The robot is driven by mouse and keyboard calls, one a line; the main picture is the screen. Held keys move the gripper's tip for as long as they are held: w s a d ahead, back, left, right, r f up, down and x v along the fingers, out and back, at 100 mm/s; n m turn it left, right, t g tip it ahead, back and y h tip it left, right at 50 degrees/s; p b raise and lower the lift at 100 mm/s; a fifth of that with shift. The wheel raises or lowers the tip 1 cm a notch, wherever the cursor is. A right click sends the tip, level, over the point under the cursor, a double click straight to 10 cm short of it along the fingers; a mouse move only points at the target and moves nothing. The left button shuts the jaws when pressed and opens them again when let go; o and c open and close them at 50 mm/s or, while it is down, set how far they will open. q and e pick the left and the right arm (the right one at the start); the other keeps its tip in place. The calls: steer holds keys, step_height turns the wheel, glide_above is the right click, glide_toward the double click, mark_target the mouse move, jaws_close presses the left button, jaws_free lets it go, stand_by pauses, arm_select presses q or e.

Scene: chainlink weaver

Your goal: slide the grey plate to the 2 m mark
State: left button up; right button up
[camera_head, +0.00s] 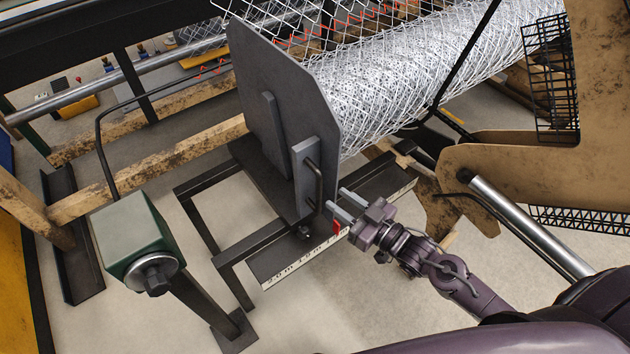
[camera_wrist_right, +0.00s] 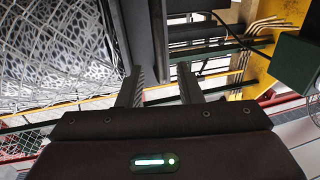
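The grey plate (camera_head: 278,115) stands upright at the near end of a mesh roll, with a dark bar handle (camera_head: 317,185) on its outer face. A ruler strip (camera_head: 300,268) below it runs along a dark rail, with 2.0 m at its left end. A red pointer (camera_head: 336,226) sits at the strip, right of the 1.9 m label. My right gripper (camera_head: 335,197) is just right of the handle, fingers apart. In the right wrist view the fingers (camera_wrist_right: 159,68) are also spread, with a dark upright edge beyond them; contact with the handle cannot be told. My left gripper is out of view.
The wire mesh roll (camera_head: 410,75) fills the space behind the plate. A green box (camera_head: 135,235) on a post stands at left. A brown machine frame (camera_head: 545,160) crowds the right. Bare floor (camera_head: 340,300) shows in front of the rail.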

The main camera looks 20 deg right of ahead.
steer(key=x, duration=0.7)
jaws_close()
